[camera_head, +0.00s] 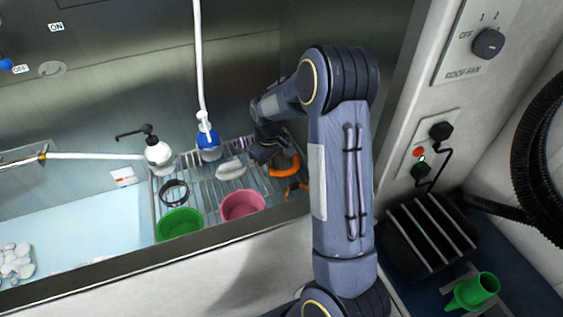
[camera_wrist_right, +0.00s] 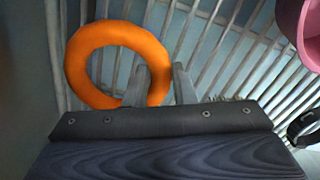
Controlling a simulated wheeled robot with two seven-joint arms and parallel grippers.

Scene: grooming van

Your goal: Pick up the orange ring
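The orange ring (camera_head: 285,171) lies at the right end of the wire rack (camera_head: 212,184), partly hidden by my right gripper. My right gripper (camera_head: 268,152) is low over the rack at the ring's upper left side in the head view. In the right wrist view the ring (camera_wrist_right: 78,70) is large and lies over the rack's bars. The two fingers (camera_wrist_right: 160,84) stand apart, one within the ring's hole and one outside, with the ring's band between them. Whether they touch the band is unclear. My left gripper is not in view.
A pink cup (camera_head: 242,205), a green cup (camera_head: 179,224), a black ring (camera_head: 174,193) and a white object (camera_head: 231,169) are on the rack. A blue bottle (camera_head: 208,142) and a white pump bottle (camera_head: 158,152) stand behind. A wall (camera_head: 385,110) rises on the right.

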